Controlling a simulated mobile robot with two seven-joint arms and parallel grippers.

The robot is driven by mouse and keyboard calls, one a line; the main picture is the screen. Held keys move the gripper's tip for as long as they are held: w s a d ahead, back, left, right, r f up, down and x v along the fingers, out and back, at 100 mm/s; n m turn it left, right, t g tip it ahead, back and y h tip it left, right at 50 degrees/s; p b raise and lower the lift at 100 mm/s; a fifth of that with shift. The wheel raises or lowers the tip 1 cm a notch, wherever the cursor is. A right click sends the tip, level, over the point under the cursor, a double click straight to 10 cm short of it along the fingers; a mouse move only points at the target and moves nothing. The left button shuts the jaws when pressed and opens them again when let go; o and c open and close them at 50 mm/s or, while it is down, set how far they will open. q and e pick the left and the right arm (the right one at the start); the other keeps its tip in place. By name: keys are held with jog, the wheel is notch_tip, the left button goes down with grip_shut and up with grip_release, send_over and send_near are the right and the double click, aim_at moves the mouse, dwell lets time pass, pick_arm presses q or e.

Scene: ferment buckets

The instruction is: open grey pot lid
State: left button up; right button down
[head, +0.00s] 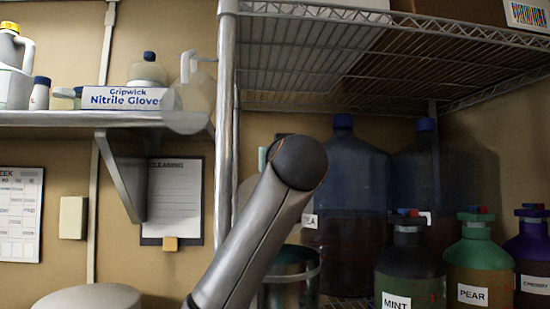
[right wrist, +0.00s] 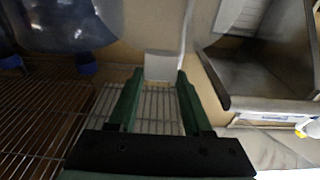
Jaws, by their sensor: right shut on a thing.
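The grey metal pot (head: 292,285) stands low on the rack behind my right arm in the head view, its top dark and partly covered by the arm. A pale rounded edge (head: 246,192) shows beside the arm above it and seems to be the lid, mostly hidden. In the right wrist view my right gripper (right wrist: 159,74), with green fingers, is shut on a pale grey block-like piece (right wrist: 160,64), apparently part of the lid. In the head view the right gripper is mostly hidden behind its arm. My left gripper is in neither view.
Large blue bottles (head: 345,195) stand right of the pot. Mint (head: 408,275), pear (head: 478,268) and cherry (head: 533,255) jugs stand in front. A metal post (head: 226,110) and wire shelf (head: 330,55) bound the space. A wall shelf (head: 90,119) holds bottles and a glove box.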

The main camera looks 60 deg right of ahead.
dwell(0.4)
jog(key=shift+c, duration=1.9)
grip_release()
jog(key=shift+s+a+r, duration=0.1)
jog(key=shift+s+r, duration=0.05)
jog(key=shift+o, duration=0.3)
jog(key=b+v, duration=0.4)
jog(key=v, duration=0.8)
jog(key=shift+a, duration=0.2)
